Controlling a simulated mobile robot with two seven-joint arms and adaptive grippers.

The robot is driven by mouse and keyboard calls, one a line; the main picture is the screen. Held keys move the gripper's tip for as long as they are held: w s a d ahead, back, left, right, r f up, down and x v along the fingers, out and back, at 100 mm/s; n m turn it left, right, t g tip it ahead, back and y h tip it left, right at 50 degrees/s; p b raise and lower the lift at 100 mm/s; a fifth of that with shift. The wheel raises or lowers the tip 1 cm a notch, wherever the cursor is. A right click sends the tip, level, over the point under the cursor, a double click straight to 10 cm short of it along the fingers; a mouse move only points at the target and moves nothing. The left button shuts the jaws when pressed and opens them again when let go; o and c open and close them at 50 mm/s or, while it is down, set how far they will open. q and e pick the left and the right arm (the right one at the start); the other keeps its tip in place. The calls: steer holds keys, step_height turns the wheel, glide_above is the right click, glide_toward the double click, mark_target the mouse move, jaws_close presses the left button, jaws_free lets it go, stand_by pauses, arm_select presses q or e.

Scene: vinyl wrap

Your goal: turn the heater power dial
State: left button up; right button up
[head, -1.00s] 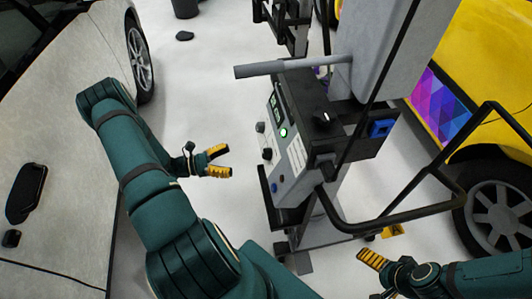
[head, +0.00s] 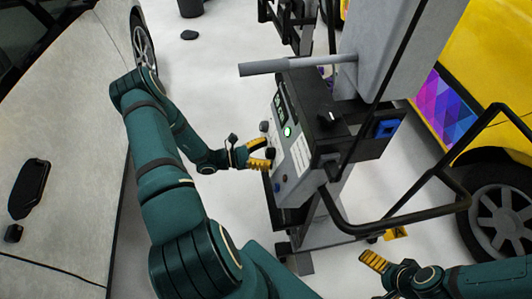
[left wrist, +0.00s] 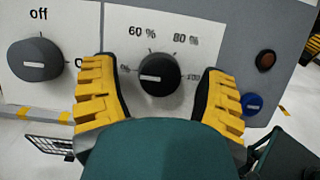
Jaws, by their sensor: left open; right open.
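The heater power dial (left wrist: 158,75) is a round black knob on the grey-white control panel (left wrist: 210,20), with percent marks around it. Its white pointer line lies toward the left. My left gripper (left wrist: 160,90) is open, with one yellow finger on each side of the dial; I cannot tell whether they touch it. In the head view my left gripper (head: 263,153) is at the panel's side, around the lower knob. My right gripper (head: 374,262) is open and empty at the lower right, partly cut off from sight.
A second knob marked off (left wrist: 37,60) sits left of the dial. A red button (left wrist: 266,60) and a blue knob (left wrist: 252,103) are to its right. The cart's black handle bar (head: 400,218) sticks out right. A grey car (head: 60,110) stands left, a yellow car (head: 490,60) right.

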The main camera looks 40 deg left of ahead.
arm_select(q)
steer(key=shift+c, duration=0.3)
steer(key=c, duration=1.2)
steer(key=shift+m, duration=0.4)
steer(key=m+g+b, duration=0.1)
steer(key=m, duration=0.2)
steer(key=m+g+h, duration=0.1)
steer(key=m, duration=0.2)
steer(key=shift+h+b, duration=0.3)
steer(key=shift+b, duration=0.05)
steer(key=m+g, duration=0.1)
steer(key=m, duration=0.2)
steer(key=m+g+b, duration=0.1)
steer(key=m+g, duration=0.1)
steer(key=m, duration=0.2)
steer(key=shift+w+m+h, duration=0.1)
steer(key=shift+m+h, duration=0.2)
steer(key=shift+h, duration=0.1)
steer(key=shift+g, duration=0.3)
steer(key=o, duration=1.3)
steer(key=shift+c, duration=0.2)
